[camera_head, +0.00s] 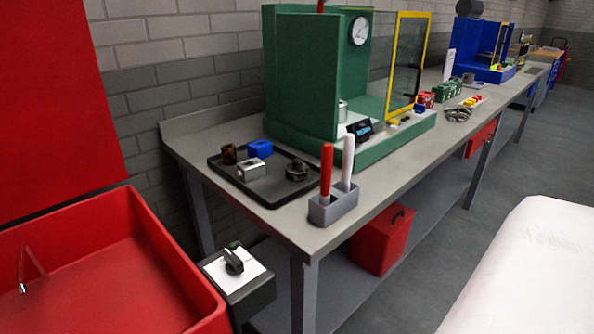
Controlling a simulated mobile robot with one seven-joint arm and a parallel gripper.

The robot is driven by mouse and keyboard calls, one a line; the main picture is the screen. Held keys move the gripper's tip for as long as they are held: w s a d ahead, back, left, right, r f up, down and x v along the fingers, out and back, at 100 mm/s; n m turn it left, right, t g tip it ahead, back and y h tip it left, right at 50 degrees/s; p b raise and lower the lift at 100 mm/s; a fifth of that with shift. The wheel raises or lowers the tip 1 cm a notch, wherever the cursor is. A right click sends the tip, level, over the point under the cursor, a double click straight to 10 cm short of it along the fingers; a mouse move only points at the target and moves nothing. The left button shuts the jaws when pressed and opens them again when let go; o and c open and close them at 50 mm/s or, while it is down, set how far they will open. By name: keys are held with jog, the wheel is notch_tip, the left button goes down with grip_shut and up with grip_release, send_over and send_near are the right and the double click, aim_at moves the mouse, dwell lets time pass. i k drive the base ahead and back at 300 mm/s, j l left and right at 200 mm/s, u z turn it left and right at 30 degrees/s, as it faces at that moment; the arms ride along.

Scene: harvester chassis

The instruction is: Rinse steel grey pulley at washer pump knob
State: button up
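A dark grey, round, grooved part (298,171), which looks like the steel grey pulley, lies near the right end of a black tray (226,178) on the bench. The red parts washer (190,292) stands open at the left. Its basin looks empty apart from a small spout-like piece (30,268) at the left edge. The washer pump knob (234,261) is a dark knob on a white plate, on a dark box between washer and bench. My gripper is not in view.
The tray also holds a silver block (251,170), a blue block (260,148) and a brownish cylinder (229,153). A grey holder (334,207) with upright red and white sticks stands at the bench corner. A green machine (300,80) stands behind.

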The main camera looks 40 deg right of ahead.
aim_at(235, 265)
jog(key=k+j, duration=0.75)
